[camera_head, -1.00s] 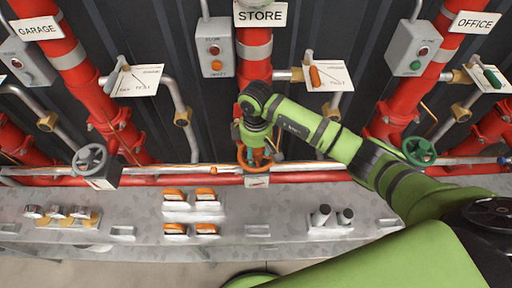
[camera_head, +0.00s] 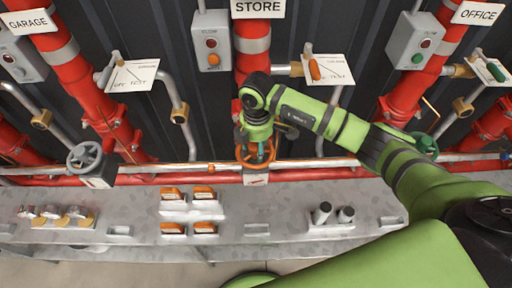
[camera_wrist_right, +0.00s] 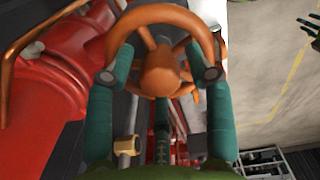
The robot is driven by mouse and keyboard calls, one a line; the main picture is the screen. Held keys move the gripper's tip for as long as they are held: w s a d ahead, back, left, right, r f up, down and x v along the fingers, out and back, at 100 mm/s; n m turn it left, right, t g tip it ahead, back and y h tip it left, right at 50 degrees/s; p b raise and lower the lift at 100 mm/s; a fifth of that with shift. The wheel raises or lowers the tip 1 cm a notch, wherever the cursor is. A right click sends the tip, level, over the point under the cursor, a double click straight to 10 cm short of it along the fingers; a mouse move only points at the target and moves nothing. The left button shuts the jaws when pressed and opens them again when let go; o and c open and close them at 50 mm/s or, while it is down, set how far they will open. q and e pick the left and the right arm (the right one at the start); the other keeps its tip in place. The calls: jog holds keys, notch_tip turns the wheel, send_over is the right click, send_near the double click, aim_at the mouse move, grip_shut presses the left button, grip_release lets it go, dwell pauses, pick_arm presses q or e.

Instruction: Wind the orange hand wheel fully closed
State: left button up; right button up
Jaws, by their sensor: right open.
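The orange hand wheel (camera_head: 241,157) sits on the middle red pipe, under the STORE sign, partly hidden by my right gripper (camera_head: 257,148). In the right wrist view the wheel's hub (camera_wrist_right: 160,72) and spokes fill the upper middle. My right gripper (camera_wrist_right: 161,68) is open there, with one green finger on each side of the hub. The fingertips overlap the rim in the picture; I cannot tell whether they touch it. A small dark green shape at that view's upper right edge looks like part of my left gripper (camera_wrist_right: 309,25); its jaw state is unclear.
A grey hand wheel (camera_head: 85,158) is at left and a green one (camera_head: 425,145) at right, partly behind my arm. A red horizontal pipe (camera_head: 330,174) runs below. The grey ledge (camera_head: 275,205) carries orange-topped blocks (camera_head: 173,195) and two dark-topped cylinders (camera_head: 322,213).

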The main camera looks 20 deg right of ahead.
jog(key=n+b, duration=0.2)
jog(key=n, duration=0.2)
jog(key=shift+w+f+n, duration=0.1)
jog(key=shift+f+n, duration=0.05)
jog(key=shift+n, duration=0.25)
jog(key=n+b, duration=0.1)
jog(key=n, duration=0.1)
jog(key=shift+n+b, duration=0.35)
jog(key=shift+n, duration=0.55)
jog(key=n+b, duration=0.4)
jog(key=n, duration=0.1)
jog(key=shift+w+f+n, duration=0.1)
jog(key=shift+w+n, duration=0.05)
jog(key=shift+n, duration=0.15)
jog(key=shift+n+b, duration=0.55)
jog(key=shift+n, duration=0.35)
jog(key=shift+r, duration=0.3)
grip_shut()
jog(key=m+p, duration=0.1)
jog(key=m, duration=0.3)
jog(key=shift+r+m, duration=0.15)
jog(key=shift+m, duration=0.25)
jog(key=m, duration=0.3)
jog(key=shift+p, duration=0.4)
